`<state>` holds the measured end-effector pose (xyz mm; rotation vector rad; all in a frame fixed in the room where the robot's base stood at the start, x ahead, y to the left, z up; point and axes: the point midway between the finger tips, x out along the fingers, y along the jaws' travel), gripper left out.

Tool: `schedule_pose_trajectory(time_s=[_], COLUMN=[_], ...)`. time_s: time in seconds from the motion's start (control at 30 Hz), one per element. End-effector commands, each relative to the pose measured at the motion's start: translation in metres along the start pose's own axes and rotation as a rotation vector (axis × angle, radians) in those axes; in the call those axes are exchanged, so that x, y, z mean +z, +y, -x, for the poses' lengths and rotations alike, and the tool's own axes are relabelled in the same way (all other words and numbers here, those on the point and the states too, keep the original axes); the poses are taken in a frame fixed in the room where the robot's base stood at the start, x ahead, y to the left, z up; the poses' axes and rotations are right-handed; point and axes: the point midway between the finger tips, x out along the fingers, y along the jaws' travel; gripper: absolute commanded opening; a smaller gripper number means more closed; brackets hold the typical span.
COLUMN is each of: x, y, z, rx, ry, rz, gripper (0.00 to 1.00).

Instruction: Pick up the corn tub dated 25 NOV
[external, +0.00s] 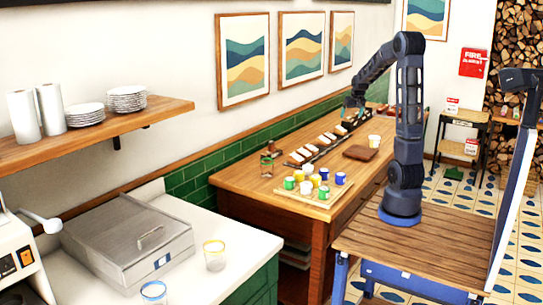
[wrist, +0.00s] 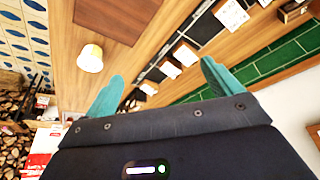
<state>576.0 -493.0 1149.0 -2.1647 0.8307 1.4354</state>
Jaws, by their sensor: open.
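My gripper (external: 353,102) hangs over the far part of the wooden counter, above a dark rail. In the wrist view its two teal fingers (wrist: 163,88) are spread apart with nothing held between them. Several small tubs with white, yellow, green and blue colouring (external: 315,183) stand on a light wooden tray at the near end of the counter, well away from my gripper. A lone pale tub (external: 374,141) stands beside a brown board; it also shows in the wrist view (wrist: 90,58), left of the fingers. No date is readable, so I cannot tell which tub is corn dated 25 NOV.
A dark rail with several white cards (external: 318,146) runs along the counter's wall side; cards also show between the fingers (wrist: 171,70). A brown board (external: 360,153) lies flat on the counter. Framed pictures hang above.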

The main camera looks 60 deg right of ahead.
Motion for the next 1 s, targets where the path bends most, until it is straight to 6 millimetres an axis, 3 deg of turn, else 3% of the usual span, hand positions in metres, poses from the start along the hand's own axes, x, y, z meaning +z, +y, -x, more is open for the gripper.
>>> schedule_pose_trajectory(time_s=[0.03,0.23,0.4,0.5,0.7,1.0], x=[-0.008,-0.03,-0.036,-0.036,-0.035,-0.033], y=[0.021,0.103,0.172,0.202,0.23,0.234], z=[-0.017,-0.072,-0.115,-0.134,-0.15,-0.18], rx=[0.014,0.062,0.1,0.116,0.131,0.131], ry=[-0.005,-0.004,-0.004,-0.002,0.0,-0.003], rz=[-0.031,-0.138,-0.217,-0.251,-0.281,-0.283], gripper=[0.91,0.91,0.91,0.91,0.91,0.91])
